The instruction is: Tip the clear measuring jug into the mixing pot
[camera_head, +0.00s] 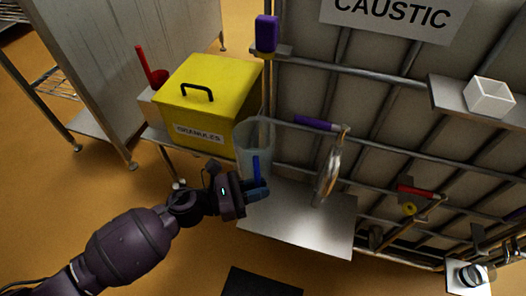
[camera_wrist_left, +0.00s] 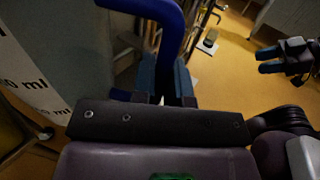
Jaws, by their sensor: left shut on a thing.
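The clear measuring jug (camera_head: 255,134) stands upright in front of the wire rack, beside the yellow box, with a blue handle (camera_head: 256,167) facing me. My left gripper (camera_head: 257,190) is shut on that handle. In the left wrist view, the jug wall (camera_wrist_left: 62,45) with "ml" marks is at the left, and the blue handle (camera_wrist_left: 172,40) runs between the fingers. My right gripper (camera_wrist_left: 270,60) shows at the right of that view, its fingers apart and empty. A shiny steel object (camera_head: 331,172) is at the rack; I cannot tell whether it is the mixing pot.
The yellow "GRANULES" box (camera_head: 211,92) is close left of the jug. A steel shelf (camera_head: 295,225) lies below the jug and looks mostly clear. The rack carries a purple block (camera_head: 267,33), a white open container (camera_head: 489,97) and a red-handled tool (camera_head: 415,191).

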